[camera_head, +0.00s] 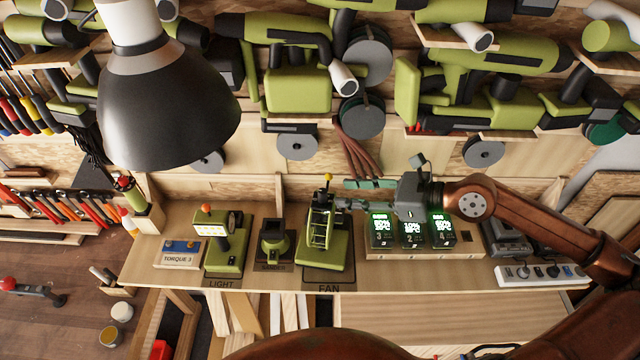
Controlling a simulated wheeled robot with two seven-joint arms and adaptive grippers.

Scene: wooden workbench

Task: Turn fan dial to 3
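My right arm reaches in from the right. Its gripper (343,200) is level, fingers pointing left, close to the fan's upper right side and just below the knob. I cannot tell whether the fingers touch the fan or how far apart they are. My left gripper is not in view.
Right of the fan, under my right arm, stand several chargers (412,232) with lit green displays. A power strip (543,273) lies farther right. Left of the fan are the sander (274,240), the light (226,250) and a torque box (180,252). A black lamp (165,110) hangs at upper left.

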